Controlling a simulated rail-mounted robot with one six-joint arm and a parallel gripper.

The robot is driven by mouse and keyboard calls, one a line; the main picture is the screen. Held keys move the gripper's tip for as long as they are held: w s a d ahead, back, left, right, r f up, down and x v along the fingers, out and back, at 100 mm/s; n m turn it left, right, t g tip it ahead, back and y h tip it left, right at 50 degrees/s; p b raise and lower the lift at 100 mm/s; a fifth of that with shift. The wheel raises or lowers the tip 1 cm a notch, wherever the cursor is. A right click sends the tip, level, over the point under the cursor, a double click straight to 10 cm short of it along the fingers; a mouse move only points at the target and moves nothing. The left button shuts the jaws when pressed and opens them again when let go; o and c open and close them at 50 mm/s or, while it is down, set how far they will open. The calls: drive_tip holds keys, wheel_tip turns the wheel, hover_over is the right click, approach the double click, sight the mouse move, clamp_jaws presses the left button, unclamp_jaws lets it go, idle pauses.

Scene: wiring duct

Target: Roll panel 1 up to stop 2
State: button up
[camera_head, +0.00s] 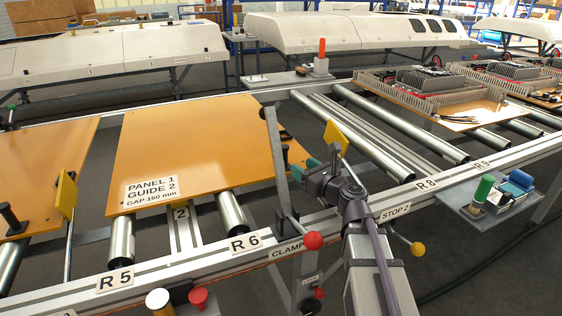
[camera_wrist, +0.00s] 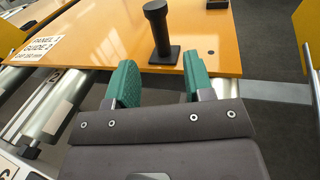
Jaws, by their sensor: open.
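Panel 1 (camera_head: 170,130) is an orange board lying on the rollers at left centre, with a white label on its near left corner. It also fills the top of the wrist view (camera_wrist: 110,30). A black post (camera_wrist: 160,35) on a square base stands on it near its edge. My gripper (camera_head: 304,167) is beyond the panel's right edge. Its two green fingers (camera_wrist: 160,84) are apart and empty, just short of the post. Stop 2 appears as a yellow plate (camera_head: 336,137) right of the panel, partly behind my gripper, above the label STOP 2 (camera_head: 393,214).
A grey upright clamp bar (camera_head: 271,140) with a red knob (camera_head: 313,241) stands between panel and gripper. Rollers right of stop 2 are bare up to a loaded board (camera_head: 440,110). Another orange board (camera_head: 45,160) lies at left. A side tray (camera_head: 490,205) holds small items.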

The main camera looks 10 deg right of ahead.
sight(285, 155)
drive_tip(key=x, duration=0.9)
drive_tip(key=shift+w+a, duration=0.1)
drive_tip(key=shift+c, duration=0.4)
clamp_jaws()
